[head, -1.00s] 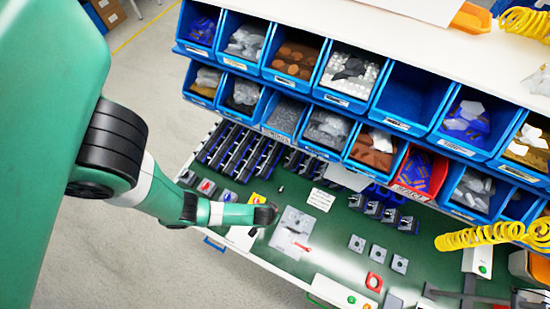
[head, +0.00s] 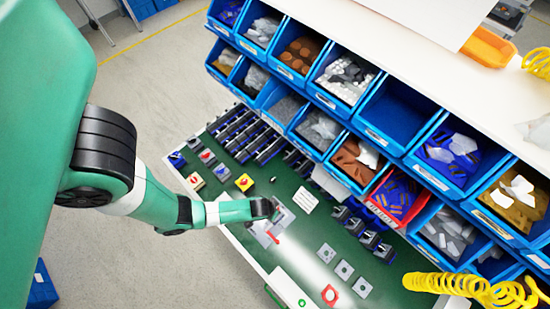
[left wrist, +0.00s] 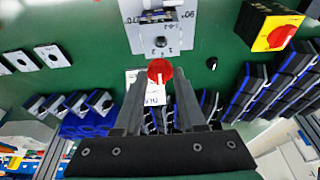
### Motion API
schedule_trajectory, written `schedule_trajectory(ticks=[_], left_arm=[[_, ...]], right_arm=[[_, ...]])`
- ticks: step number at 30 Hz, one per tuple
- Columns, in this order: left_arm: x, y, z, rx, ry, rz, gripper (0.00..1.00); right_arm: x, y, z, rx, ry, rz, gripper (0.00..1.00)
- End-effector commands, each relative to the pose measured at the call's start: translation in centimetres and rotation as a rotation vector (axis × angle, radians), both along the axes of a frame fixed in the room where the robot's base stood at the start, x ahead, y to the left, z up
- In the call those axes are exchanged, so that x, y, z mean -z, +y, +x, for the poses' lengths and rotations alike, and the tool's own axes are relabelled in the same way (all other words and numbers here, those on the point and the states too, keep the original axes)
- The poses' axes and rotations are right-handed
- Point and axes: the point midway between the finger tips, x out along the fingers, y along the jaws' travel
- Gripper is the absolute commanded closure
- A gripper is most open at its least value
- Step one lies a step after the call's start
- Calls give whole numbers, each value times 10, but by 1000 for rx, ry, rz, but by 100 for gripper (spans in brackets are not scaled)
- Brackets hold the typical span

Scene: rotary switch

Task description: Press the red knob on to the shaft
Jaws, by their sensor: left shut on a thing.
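The red knob (left wrist: 159,70) sits between the fingertips of my left gripper (left wrist: 158,82) in the left wrist view. The gripper is shut on it, with a white line on the knob's face. Ahead of it, a grey plate (left wrist: 178,42) with printed marks and a small hole carries a dark and metal switch body (left wrist: 160,15). I cannot make out the shaft clearly. The knob appears apart from the switch.
A yellow switch with a red knob (left wrist: 275,33) and a small black knob (left wrist: 211,63) lie to the right in the wrist view. Blue bins (head: 398,110) line the back. Several square plates (head: 344,270) lie right of the fixture. Green bench (left wrist: 85,20) is bare left of the plate.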

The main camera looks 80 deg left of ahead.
Motion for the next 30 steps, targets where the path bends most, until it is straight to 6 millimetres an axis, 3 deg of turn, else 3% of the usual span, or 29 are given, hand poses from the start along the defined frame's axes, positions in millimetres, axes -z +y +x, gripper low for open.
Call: schedule_trajectory(ticks=[12, 30], left_arm=[[-1, 1, -1, -8, 0, 1, 100], [48, 1, -1, -8, 0, 1, 100]], right_arm=[[-2, 0, 0, 0, 0, 0, 50], [43, 0, 0, 0, 0, 0, 50]])
